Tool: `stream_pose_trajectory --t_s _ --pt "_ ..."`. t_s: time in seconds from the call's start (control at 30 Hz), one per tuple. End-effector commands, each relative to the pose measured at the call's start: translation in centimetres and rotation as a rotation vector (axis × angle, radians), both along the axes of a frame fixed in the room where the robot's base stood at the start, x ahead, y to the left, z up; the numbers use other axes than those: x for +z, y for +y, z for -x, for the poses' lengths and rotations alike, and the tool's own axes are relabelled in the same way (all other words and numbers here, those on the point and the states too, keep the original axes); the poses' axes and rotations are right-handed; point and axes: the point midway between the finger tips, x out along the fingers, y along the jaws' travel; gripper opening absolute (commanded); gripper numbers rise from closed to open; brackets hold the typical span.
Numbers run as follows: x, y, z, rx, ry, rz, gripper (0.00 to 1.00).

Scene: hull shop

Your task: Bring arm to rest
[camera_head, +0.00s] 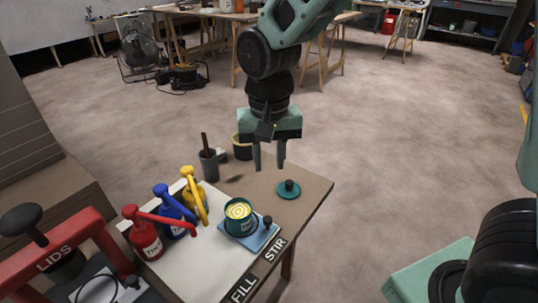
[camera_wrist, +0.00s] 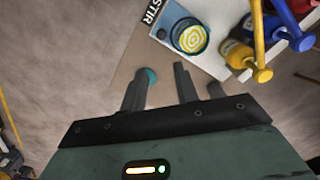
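My gripper (camera_head: 270,157) hangs from my arm above the back right part of the small work table (camera_head: 311,188), pointing down. Its two fingers are apart with nothing between them. In the wrist view the gripper (camera_wrist: 160,85) also shows its fingers spread and empty. Below it, a teal lid with a dark knob (camera_head: 289,189) lies on the table. In the wrist view the lid (camera_wrist: 151,75) is partly hidden behind the left finger.
A teal can with yellow swirled contents (camera_head: 239,215) stands on a blue plate (camera_head: 255,238) by the STIR label. Red (camera_head: 146,240), blue (camera_head: 170,220) and yellow (camera_head: 193,190) pump bottles stand left. A grey cup (camera_head: 208,164) holds a brown stick. Open floor lies right.

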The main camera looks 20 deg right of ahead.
Motion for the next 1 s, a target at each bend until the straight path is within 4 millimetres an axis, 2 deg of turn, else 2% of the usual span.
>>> stream_pose_trajectory --t_s 0.33,0.43,0.57,0.67,0.9,0.93,1.0 --pt "0.0 0.0 0.0 0.000 0.000 0.000 0.30" --pt "0.2 0.5 1.2 0.049 0.002 -0.011 0.30" --pt "1.1 1.8 5.5 0.239 0.001 -0.042 0.30" --pt "1.5 2.4 9.8 0.430 -0.002 -0.058 0.30" --pt "1.3 1.8 18.3 0.829 -0.021 -0.050 0.30" --pt "1.2 1.6 19.2 0.875 -0.025 -0.044 0.30" --pt "3.4 1.7 18.9 0.869 -0.022 -0.049 0.30"
